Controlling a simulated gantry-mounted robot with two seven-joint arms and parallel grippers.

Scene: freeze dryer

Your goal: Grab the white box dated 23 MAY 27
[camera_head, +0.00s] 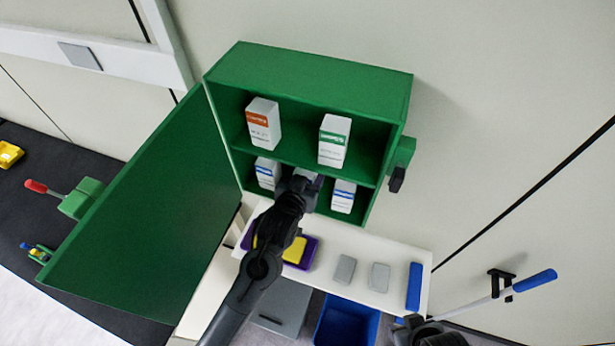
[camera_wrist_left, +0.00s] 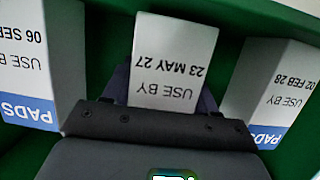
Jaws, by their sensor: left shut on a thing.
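The white box dated 23 MAY 27 (camera_wrist_left: 172,62) is in the middle of the left wrist view, its print upside down. It stands between the two fingers of my left gripper (camera_wrist_left: 165,88), which is shut on it. In the head view my left gripper (camera_head: 300,184) reaches into the lower shelf of the open green cabinet (camera_head: 310,68) and mostly hides this box. A white box dated 06 SEP (camera_wrist_left: 50,60), its year cut off, is on the left in the wrist view. Another dated 02 FEB 28 (camera_wrist_left: 275,85) is on the right.
The upper shelf holds an orange-labelled box (camera_head: 263,125) and a green-labelled box (camera_head: 333,142). The green door (camera_head: 150,215) stands open on the left. A white shelf (camera_head: 330,255) with several small items lies below. A dark part of my right arm shows at the bottom edge.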

